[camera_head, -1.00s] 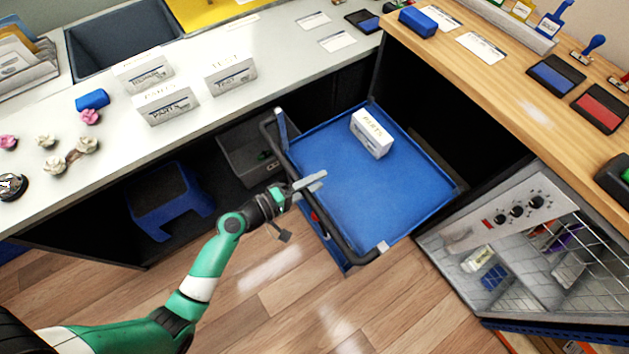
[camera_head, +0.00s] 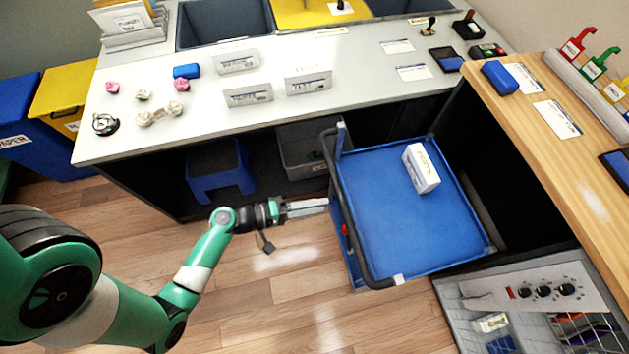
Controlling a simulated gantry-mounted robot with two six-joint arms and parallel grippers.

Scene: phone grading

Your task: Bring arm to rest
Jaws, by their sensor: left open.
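My left arm comes in from the lower left. My left gripper (camera_head: 308,207) is open and empty, with its fingers pointing right, above the floor just left of the blue cart (camera_head: 385,225). A white box (camera_head: 421,168) with lettering lies on the cart's top near its upper right part. My right gripper is not in view.
The cart's dark handle (camera_head: 343,210) stands close to my left fingertips. A white counter (camera_head: 200,120) with several white boxes runs behind, with a blue stool (camera_head: 220,170) and a grey bin (camera_head: 300,150) beneath. Wooden floor (camera_head: 270,300) is clear at the front.

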